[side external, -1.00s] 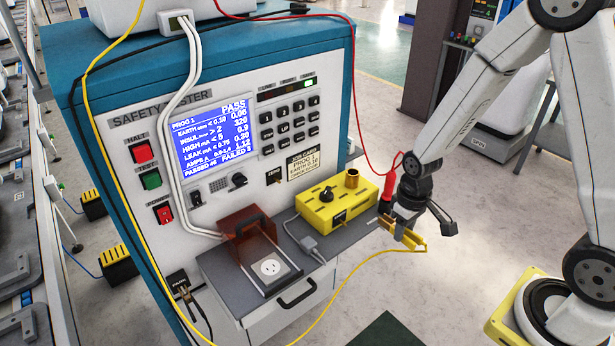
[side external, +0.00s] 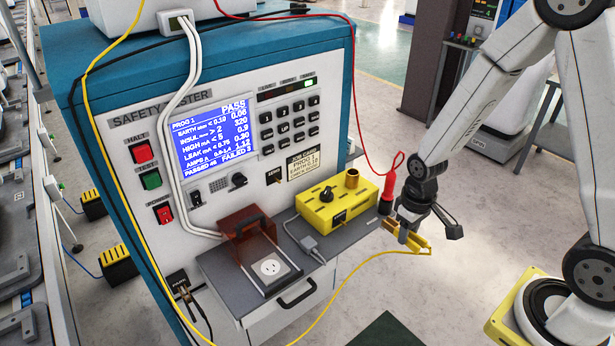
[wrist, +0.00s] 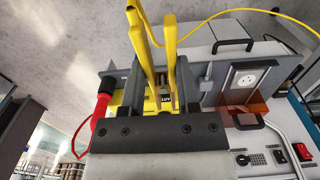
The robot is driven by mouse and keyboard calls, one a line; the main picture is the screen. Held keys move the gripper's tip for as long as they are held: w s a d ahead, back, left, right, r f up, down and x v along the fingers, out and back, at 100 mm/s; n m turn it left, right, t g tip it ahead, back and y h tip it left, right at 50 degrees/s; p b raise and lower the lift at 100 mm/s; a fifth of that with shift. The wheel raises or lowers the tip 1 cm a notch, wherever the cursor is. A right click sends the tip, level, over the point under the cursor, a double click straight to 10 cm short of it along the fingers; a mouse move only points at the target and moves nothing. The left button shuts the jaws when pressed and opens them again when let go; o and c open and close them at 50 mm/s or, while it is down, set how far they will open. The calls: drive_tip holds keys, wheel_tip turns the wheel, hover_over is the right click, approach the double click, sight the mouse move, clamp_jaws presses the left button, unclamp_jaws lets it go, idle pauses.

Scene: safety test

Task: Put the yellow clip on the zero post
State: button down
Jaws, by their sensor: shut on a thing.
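The yellow clip (side external: 409,236) is held in my gripper (side external: 405,230), out to the right of the tester and beyond the shelf's right end. It also shows in the wrist view (wrist: 160,50), its two long yellow arms sticking out between the grey fingers of my gripper (wrist: 152,75). A yellow lead trails from the clip. The zero post (side external: 274,179) is on the tester's front panel, by the label ZERO, left of the job card. It is small and its shape is unclear. The clip is well apart from it. I cannot make out the post in the wrist view.
A yellow box (side external: 335,206) with a black knob and a brass post (side external: 352,178) stands on the shelf. A red probe (side external: 386,197) stands upright at the shelf's right. A red-brown hinged cover (side external: 249,230) is over the socket drawer. The yellow lead (side external: 345,278) loops in front.

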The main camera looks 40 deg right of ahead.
sight(420, 242)
drive_tip(key=shift+s, duration=1.8)
drive_tip(key=shift+w, duration=0.15)
drive_tip(key=w+a+f, duration=0.1)
drive_tip(key=w+a, duration=0.3)
drive_tip(key=w, duration=0.8)
drive_tip(key=w+a+f, duration=0.1)
drive_tip(key=w+a, duration=0.4)
drive_tip(key=w, duration=0.8)
drive_tip(key=shift+w+f, duration=0.15)
drive_tip(key=shift+f, duration=0.05)
drive_tip(key=shift+w, duration=0.2)
drive_tip(key=shift+w, duration=2.5)
drive_tip(key=shift+w, duration=1.6)
